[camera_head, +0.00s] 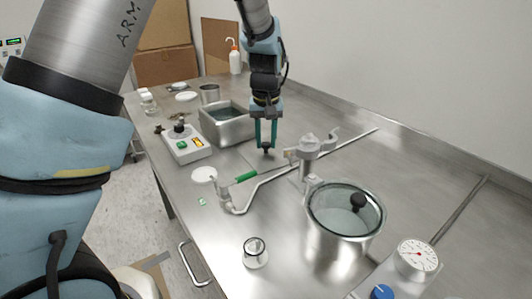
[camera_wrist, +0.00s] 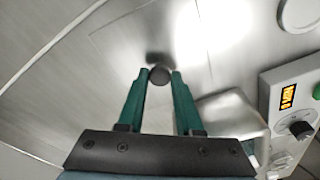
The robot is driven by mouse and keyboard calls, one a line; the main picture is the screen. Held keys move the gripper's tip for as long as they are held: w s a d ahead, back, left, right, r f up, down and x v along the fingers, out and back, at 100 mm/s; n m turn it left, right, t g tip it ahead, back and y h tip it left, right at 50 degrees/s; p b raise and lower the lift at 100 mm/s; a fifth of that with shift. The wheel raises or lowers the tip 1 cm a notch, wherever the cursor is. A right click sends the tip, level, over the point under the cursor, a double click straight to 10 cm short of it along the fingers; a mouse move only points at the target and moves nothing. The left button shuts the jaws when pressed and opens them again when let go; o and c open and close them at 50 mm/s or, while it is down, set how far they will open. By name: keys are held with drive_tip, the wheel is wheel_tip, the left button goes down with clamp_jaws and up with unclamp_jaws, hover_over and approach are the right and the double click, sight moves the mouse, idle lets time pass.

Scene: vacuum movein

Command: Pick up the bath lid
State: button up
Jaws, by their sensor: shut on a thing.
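My gripper (camera_head: 266,146) points down over the bench, to the right of the square steel bath (camera_head: 226,124). Its green fingers are shut on a small dark knob (camera_wrist: 160,75), seen between the fingertips in the wrist view. I take the knob to be the handle of the bath lid. Faint straight edges around it in the wrist view suggest a flat steel plate, hard to tell from the steel bench. I cannot tell whether the plate touches the bench. The bath is open at the top and shows partly beside the fingers in the wrist view (camera_wrist: 233,110).
A control box (camera_head: 187,146) stands left of the bath. A clamp stand (camera_head: 310,150) with a green-handled rod is in front of my gripper. A glass-lidded steel pot (camera_head: 335,240), a gauge (camera_head: 416,257) and a small weight (camera_head: 255,254) are nearer.

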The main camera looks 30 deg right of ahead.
clamp_jaws()
drive_tip(key=shift+r, duration=0.15)
